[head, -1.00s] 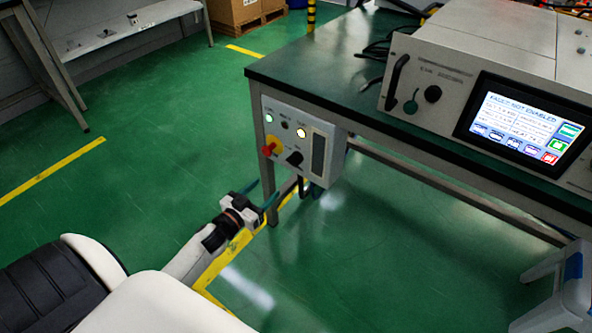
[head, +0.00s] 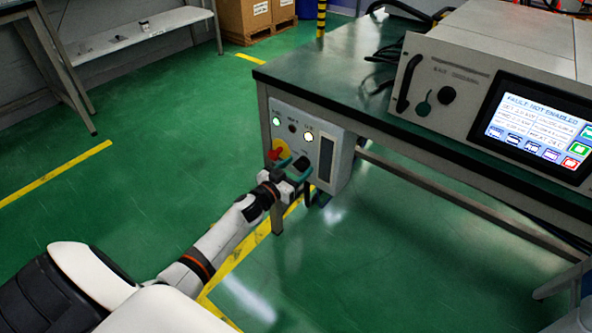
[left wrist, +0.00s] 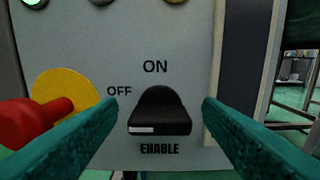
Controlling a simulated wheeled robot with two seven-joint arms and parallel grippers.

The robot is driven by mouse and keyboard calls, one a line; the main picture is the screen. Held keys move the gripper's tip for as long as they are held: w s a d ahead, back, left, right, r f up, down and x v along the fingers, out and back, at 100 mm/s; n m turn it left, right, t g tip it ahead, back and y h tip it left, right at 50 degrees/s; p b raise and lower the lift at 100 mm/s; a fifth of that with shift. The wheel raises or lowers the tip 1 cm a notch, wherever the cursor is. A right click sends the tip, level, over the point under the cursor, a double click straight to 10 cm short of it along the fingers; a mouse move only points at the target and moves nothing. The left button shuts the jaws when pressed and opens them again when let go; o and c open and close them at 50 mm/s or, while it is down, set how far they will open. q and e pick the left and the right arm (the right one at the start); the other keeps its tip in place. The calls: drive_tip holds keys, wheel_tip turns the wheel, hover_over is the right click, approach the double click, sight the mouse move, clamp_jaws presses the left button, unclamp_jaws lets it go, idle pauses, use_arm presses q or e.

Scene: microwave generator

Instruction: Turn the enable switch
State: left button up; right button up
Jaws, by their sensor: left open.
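The enable switch is a black rotary knob (left wrist: 160,112) on a grey control box (head: 341,160) fixed to the table's side. In the left wrist view its white mark points left, toward OFF, with ON printed above and ENABLE below. My left gripper (left wrist: 160,118) is open, one teal finger on each side of the knob in that view; I cannot tell whether either finger touches it. In the head view the left gripper (head: 296,172) is right at the box's lower front and partly covers the knob. My right gripper is not in view.
Lit lamps (head: 308,136) are above. The generator's screen (head: 535,135) on the table (head: 330,75) reads fault, not enabled. Floor left of the box is clear.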

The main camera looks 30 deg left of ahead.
use_arm(q)
drive_tip(key=shift+w, duration=0.1)
drive_tip(key=shift+c, duration=0.6)
drive_tip(key=c, duration=0.9)
